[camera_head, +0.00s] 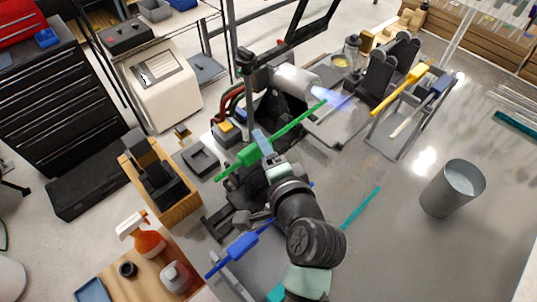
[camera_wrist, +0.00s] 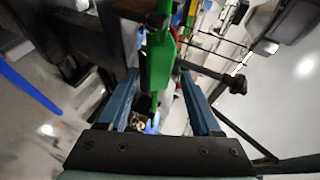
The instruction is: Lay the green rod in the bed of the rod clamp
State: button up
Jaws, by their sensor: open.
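The green rod (camera_head: 300,121) runs slantwise across the head view, with a thicker section (camera_head: 248,155) near its lower left end. My gripper (camera_head: 265,148) is at that thicker section. In the wrist view the green rod (camera_wrist: 160,62) lies between my two blue fingers (camera_wrist: 160,78), which stand apart with gaps on both sides. My arm hides part of what lies under the rod. A dark bar with a round knob (camera_wrist: 238,85) crosses close beside the rod in the wrist view; it may belong to the rod clamp. I cannot tell whether the rod rests in the clamp's bed.
A burner (camera_head: 296,82) with a blue flame is close to the rod's far end. A yellow rod (camera_head: 402,88) lies on a rack at right. A blue rod (camera_head: 240,246) is at lower left. A teal rod (camera_head: 361,207) and grey bucket (camera_head: 452,188) are at right, with clear bench between.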

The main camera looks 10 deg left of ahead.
jog(key=b+v, duration=0.3)
jog(key=v, duration=1)
jog(key=shift+w+r, duration=0.1)
jog(key=shift+w, duration=0.05)
jog(key=w+d+r+n+t+h+b, duration=0.1)
jog(key=w+r+n+t+h, duration=0.2)
jog(key=r, duration=0.6)
jog(key=w+d+r+n+t+h+b, duration=0.1)
jog(key=w+d+r+n+t+b, duration=0.1)
jog(key=w+r+t, duration=0.5)
jog(key=s+r+n+t+h, duration=0.1)
jog(key=s+r, duration=0.3)
jog(key=r, duration=0.6)
jog(key=s+r+n+t+h+b, duration=0.1)
jog(key=s+r+n+t+h, duration=0.1)
jog(key=r, duration=0.9)
jog(key=s+n+t, duration=0.1)
jog(key=s+t, duration=0.1)
jog(key=s, duration=0.1)
jog(key=shift+r+n+t, duration=0.3)
jog(key=shift+r+n, duration=0.05)
jog(key=shift+n, duration=0.05)
jog(key=shift+w, duration=0.1)
jog(key=shift+c, duration=0.3)
